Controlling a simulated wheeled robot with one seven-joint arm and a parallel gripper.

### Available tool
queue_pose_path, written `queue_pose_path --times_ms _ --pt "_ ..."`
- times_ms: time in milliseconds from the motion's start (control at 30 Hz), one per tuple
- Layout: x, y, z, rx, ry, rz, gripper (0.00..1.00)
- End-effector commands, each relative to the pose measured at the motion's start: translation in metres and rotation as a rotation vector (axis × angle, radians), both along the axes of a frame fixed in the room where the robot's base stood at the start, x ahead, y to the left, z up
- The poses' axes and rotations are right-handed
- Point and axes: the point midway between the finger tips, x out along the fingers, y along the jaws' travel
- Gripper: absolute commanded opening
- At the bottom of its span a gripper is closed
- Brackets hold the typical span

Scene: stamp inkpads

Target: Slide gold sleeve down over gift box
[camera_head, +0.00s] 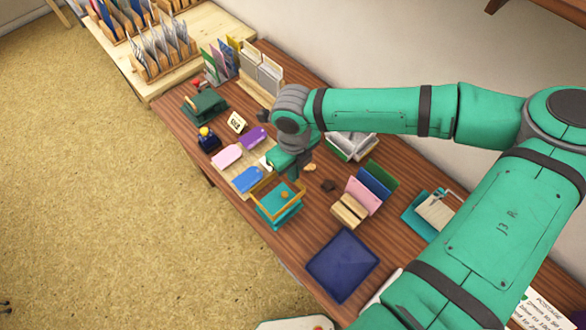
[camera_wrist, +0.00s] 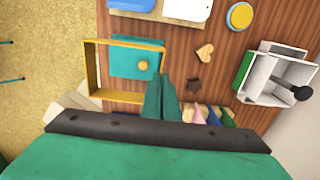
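The gold sleeve (camera_head: 292,212) is an open rectangular frame, and it also shows in the wrist view (camera_wrist: 90,68). The teal gift box (camera_head: 268,212) stands on the table under it; in the wrist view its teal top (camera_wrist: 125,60) carries a round gold knob (camera_wrist: 143,66). My gripper (camera_wrist: 160,78) is shut on the sleeve's right wall in the wrist view. The sleeve appears raised and off-centre, with the box toward its upper right and the box's upper edge outside the frame there. The height gap cannot be told exactly. In the head view my wrist partly hides the fingers.
Pink (camera_head: 227,155), purple (camera_head: 254,138) and blue (camera_head: 248,179) tags lie left of the box. A dark blue tray (camera_head: 342,264) lies at the front. A wooden holder with cards (camera_head: 349,209) stands right. A white rack (camera_wrist: 275,80) shows in the wrist view.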

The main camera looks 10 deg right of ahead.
Motion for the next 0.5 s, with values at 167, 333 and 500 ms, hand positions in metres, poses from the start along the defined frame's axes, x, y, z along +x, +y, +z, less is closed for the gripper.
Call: queue_pose_path --times_ms 167,333,500 --pt "0.001 0.001 -0.003 0.001 0.000 -0.001 0.00" --pt "0.001 0.001 -0.013 0.002 0.001 -0.001 0.00" --pt "0.001 0.002 -0.025 0.001 0.002 0.000 0.00"
